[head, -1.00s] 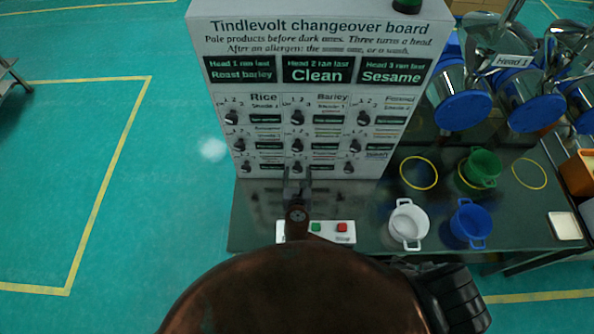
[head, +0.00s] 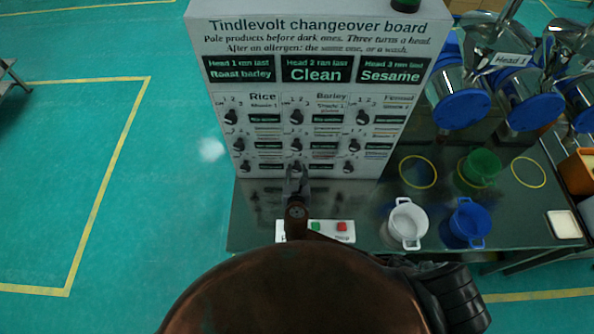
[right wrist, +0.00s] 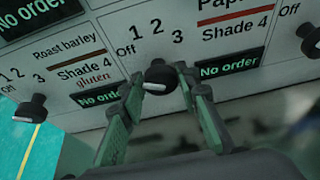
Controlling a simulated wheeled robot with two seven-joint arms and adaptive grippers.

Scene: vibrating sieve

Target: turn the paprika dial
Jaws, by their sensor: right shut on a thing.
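The paprika dial (right wrist: 160,76) is a black round knob with a pale mark, beside the partly cut-off "Pap..." label with a red stripe and "Shade 4". Off, 1, 2 and 3 are printed around it. In the head view it is the middle dial of the bottom row (head: 296,167). My right gripper (right wrist: 161,84) is shut on this dial, one finger at each side; it also shows in the head view (head: 296,177). I cannot tell the dial's exact setting. My left gripper is not in view.
The changeover board (head: 318,40) carries several other dials close by, including the roast barley one (right wrist: 33,106). Below it lies a control strip with green and red buttons (head: 342,227). White (head: 408,222), blue (head: 470,222) and green (head: 483,167) cups stand on the table to the right.

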